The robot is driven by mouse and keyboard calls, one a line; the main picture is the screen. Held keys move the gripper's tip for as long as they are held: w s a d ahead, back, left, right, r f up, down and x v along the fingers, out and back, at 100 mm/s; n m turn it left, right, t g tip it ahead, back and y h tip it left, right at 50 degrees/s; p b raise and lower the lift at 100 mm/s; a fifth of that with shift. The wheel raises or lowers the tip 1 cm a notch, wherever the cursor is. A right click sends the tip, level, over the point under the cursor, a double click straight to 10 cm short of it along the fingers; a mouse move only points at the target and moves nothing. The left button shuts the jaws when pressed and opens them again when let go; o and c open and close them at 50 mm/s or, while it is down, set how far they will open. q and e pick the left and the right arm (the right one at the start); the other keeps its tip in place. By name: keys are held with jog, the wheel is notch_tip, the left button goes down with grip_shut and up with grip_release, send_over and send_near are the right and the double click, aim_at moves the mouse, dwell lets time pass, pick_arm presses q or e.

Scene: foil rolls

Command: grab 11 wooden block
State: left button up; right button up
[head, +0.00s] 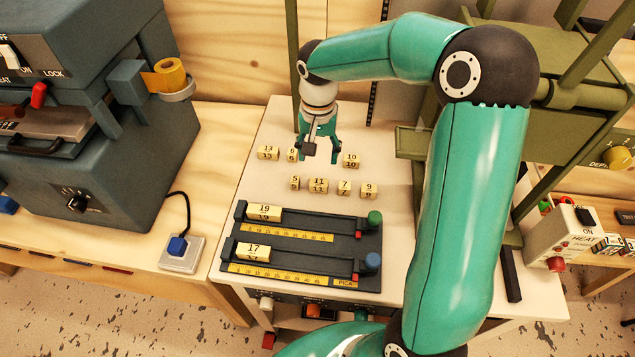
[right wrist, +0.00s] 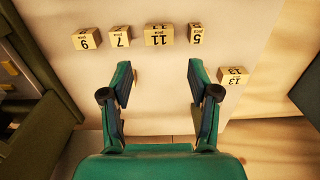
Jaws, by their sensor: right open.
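The 11 wooden block (head: 318,186) stands in the front row on the white table, between the 5 block (head: 295,183) and the 7 block (head: 344,187). In the right wrist view the 11 block (right wrist: 159,36) shows upside down, beyond the gap between the fingertips. My right gripper (head: 318,158) is open and empty, with its fingers pointing down behind the front row. In the right wrist view its open fingers (right wrist: 160,76) are apart from the 11 block. My left gripper is not in view.
The 13 block (head: 268,153), the partly hidden 6 block (head: 291,154) and the 10 block (head: 351,160) form the back row. The 9 block (head: 369,191) ends the front row. A black rack (head: 312,222) holding blocks 19 and 17 lies in front.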

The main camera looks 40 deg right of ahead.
send_over(318, 182)
notch_tip(318, 182, down, 5)
jog(key=shift+s+f, duration=0.1)
jog(key=shift+s, duration=0.05)
notch_tip(318, 182, down, 4)
jog(key=shift+f+p, duration=0.15)
jog(key=shift+p, duration=0.6)
jog(key=shift+f, duration=0.5)
jog(key=c, duration=0.7)
